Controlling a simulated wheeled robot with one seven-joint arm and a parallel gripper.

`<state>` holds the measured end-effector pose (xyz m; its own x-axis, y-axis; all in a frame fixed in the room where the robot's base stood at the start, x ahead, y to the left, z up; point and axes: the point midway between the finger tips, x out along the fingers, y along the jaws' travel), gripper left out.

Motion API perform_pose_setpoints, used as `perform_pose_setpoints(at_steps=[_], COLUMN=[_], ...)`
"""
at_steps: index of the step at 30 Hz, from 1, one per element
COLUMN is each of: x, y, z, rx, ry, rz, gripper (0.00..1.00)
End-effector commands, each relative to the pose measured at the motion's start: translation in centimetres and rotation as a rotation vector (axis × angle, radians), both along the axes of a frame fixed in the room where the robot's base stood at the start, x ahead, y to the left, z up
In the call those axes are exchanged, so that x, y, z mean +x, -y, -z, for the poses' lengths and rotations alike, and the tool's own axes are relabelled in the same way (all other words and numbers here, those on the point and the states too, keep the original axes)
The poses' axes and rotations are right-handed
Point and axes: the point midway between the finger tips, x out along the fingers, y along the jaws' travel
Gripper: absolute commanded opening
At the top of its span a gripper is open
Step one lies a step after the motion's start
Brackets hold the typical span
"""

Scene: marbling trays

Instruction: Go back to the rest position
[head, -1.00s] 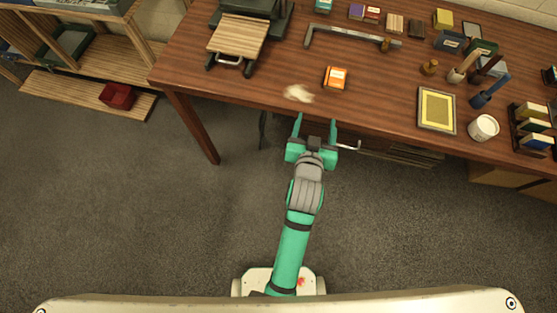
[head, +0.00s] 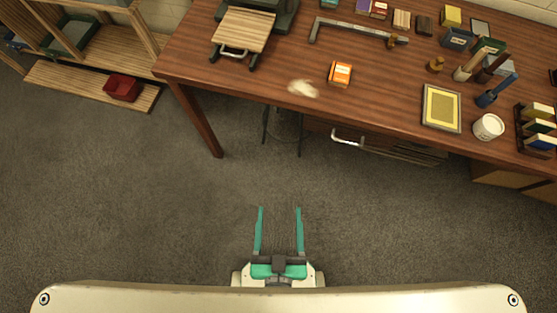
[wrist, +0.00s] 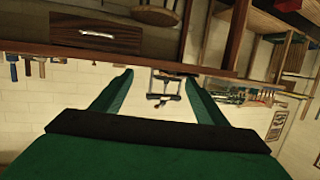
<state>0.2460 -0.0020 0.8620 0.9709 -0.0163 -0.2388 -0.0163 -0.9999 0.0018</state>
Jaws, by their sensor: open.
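My gripper (head: 280,232) is close to my base at the bottom middle of the head view. Its two green fingers are wide apart, point toward the table, and hold nothing. It is over the carpet floor, well clear of the table's front edge. In the wrist view my gripper (wrist: 158,84) also shows open and empty, with the table seen tilted beyond it.
A wooden table (head: 270,84) spans the top, with a small orange box (head: 340,74), a white crumpled piece (head: 303,88), a framed yellow panel (head: 441,108) and a white cup (head: 488,126). A shelf with a red bin (head: 124,88) stands left. Carpet between is free.

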Motion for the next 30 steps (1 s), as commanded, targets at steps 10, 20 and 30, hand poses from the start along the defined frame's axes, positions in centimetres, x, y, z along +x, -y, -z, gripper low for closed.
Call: perform_pose_setpoints(at_steps=[10,20,30], x=[-1.52,-1.5,-1.49], y=[-0.24,-0.24,-0.24], z=[-0.71,-0.69,-0.68], rx=[-0.001,-0.001,-0.001], ry=[0.008,0.008,0.007], rz=[-0.015,-0.014,-0.014], gripper=[0.67,0.67,0.67])
